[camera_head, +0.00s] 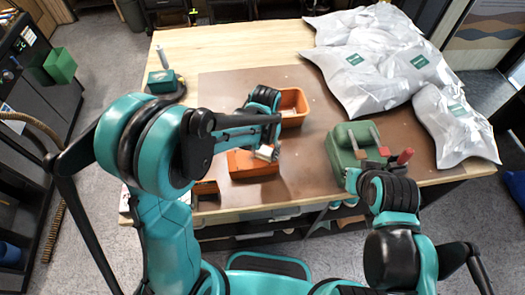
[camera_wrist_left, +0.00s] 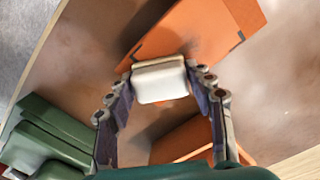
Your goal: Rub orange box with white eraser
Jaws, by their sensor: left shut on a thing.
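The orange box (camera_head: 252,165) lies on the brown mat near the table's front edge. It also shows in the left wrist view (camera_wrist_left: 195,30). The white eraser (camera_head: 265,152) is at the box's right upper edge in the head view. In the left wrist view the eraser (camera_wrist_left: 160,82) sits between the fingertips. My left gripper (camera_head: 270,142) is shut on it, with the fingers pointing down at the box. The eraser overlaps the box edge in both views; I cannot tell whether they touch. My right gripper (camera_head: 358,178) is beside the green case, its fingers unclear.
An open orange bin (camera_head: 293,106) stands just behind the left gripper. Silvery bags (camera_head: 375,75) cover the back right. A small green item (camera_head: 162,80) stands at back left. The mat's left part is clear.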

